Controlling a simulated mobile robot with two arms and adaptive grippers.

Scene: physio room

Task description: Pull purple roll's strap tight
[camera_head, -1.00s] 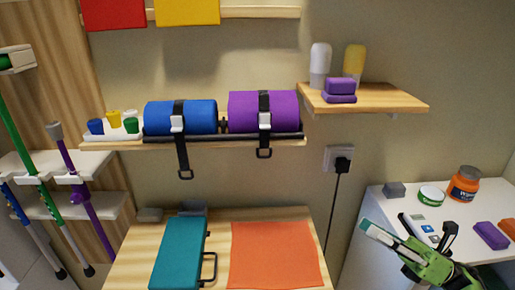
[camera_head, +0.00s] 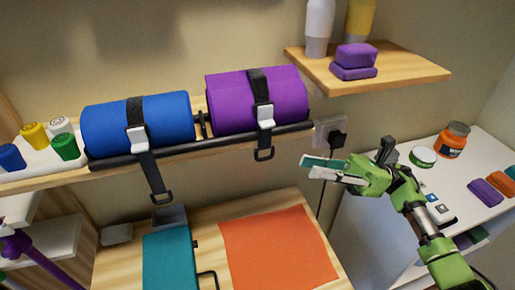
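The purple roll (camera_head: 232,103) lies on the wall shelf with a black strap (camera_head: 259,88) over it. The strap passes through a white buckle (camera_head: 266,122), and its tail hangs below the shelf edge, ending in a black loop (camera_head: 264,154). My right gripper (camera_head: 309,167) is to the right of the loop and a little lower, apart from it. Its two fingers point left, look slightly apart and hold nothing.
A blue roll (camera_head: 172,119) with its own strap and hanging loop lies left of the purple one. A small shelf (camera_head: 415,74) with bottles and purple blocks juts out above my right gripper. A socket with a plug (camera_head: 337,137) is behind it. A wooden table (camera_head: 200,235) stands below.

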